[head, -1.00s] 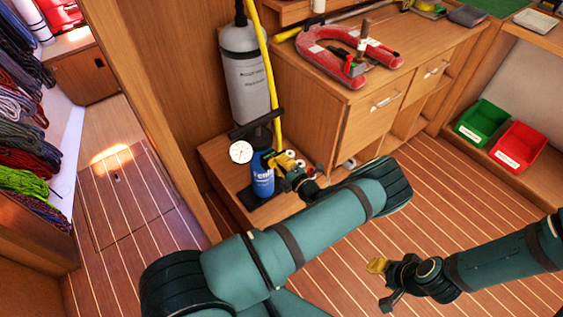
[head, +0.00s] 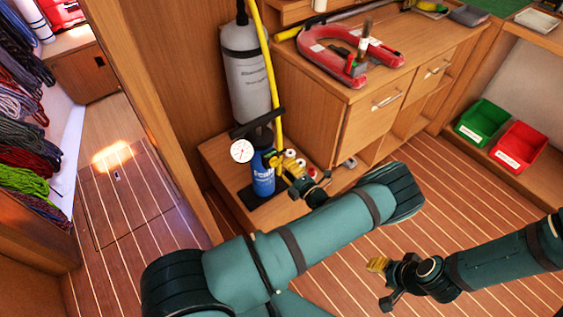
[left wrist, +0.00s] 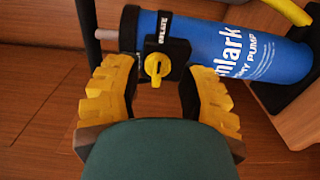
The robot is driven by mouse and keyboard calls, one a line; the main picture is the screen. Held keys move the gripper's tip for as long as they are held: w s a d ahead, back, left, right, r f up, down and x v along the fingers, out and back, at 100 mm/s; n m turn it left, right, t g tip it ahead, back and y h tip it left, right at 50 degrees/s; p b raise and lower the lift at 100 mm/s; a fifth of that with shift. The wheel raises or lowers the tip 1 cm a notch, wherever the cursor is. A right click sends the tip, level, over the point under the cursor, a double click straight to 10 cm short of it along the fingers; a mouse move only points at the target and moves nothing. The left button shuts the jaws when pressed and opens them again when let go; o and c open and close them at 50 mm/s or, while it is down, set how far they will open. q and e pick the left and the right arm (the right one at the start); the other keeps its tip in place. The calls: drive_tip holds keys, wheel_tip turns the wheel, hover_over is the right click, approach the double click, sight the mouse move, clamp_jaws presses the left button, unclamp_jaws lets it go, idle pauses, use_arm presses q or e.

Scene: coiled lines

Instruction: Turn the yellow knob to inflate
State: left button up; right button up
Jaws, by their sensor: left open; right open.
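The blue pump (head: 262,178) stands upright with a black handle and a white round gauge (head: 241,151). In the left wrist view the pump (left wrist: 255,50) lies across the top of the picture. The yellow knob (left wrist: 156,67) sits on a black block at the pump's side, its grip bar upright in that view. My left gripper (head: 287,167) is beside the pump; in the left wrist view its open yellow fingers (left wrist: 158,76) stand on either side of the knob, with gaps between. Contact is not visible. My right gripper (head: 378,265) is open and empty above the floor at right.
A grey cylinder (head: 246,75) and a yellow hose (head: 266,75) rise behind the pump. Small red and white fittings (head: 301,162) sit close to my left gripper. A wooden cabinet (head: 325,115) with a red horseshoe-shaped item (head: 346,64) stands behind. Floor at right is clear.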

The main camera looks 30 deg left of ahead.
use_arm(q)
drive_tip(key=v, duration=0.8)
drive_tip(key=shift+s, duration=0.1)
